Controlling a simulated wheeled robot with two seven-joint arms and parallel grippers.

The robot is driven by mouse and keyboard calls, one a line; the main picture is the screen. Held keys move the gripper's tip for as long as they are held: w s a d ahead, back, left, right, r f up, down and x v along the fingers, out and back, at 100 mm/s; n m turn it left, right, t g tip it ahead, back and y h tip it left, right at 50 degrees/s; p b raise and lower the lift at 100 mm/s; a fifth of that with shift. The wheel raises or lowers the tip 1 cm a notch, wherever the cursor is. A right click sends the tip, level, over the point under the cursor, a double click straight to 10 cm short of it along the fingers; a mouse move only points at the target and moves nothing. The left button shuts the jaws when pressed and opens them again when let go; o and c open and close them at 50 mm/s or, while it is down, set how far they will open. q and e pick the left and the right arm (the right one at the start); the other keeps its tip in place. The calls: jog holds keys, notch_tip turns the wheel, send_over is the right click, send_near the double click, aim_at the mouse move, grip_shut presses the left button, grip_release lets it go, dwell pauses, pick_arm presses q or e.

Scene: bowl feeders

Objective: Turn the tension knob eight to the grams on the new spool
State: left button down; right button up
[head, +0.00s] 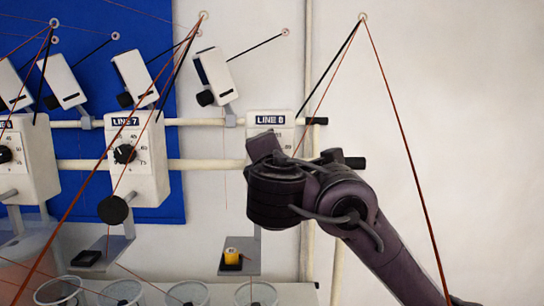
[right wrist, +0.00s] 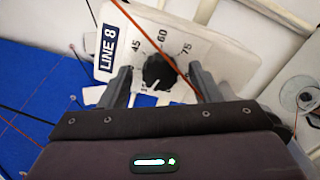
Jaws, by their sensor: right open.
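The black tension knob (right wrist: 158,72) of line eight shows in the right wrist view on a white dial plate (right wrist: 222,62) with 45, 60 and 75 readable. Its pointer setting is unclear. My right gripper (right wrist: 160,76) is open, with one finger on each side of the knob; I cannot tell whether they touch it. In the head view my right arm hides that knob, and only the top of the LINE 8 box (head: 270,117) shows. My left gripper is out of view.
A red thread crosses near the knob in the wrist view. The LINE 7 box (head: 153,160) with its own knob (head: 124,154) stands to the left. Threads hang from guides above. Glass bowls (head: 188,294) line the bottom. The wall at right is bare.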

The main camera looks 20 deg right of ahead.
jog(key=b+v, duration=0.2)
jog(key=v, duration=0.5)
jog(key=shift+s, duration=0.4)
jog(key=shift+a, duration=0.1)
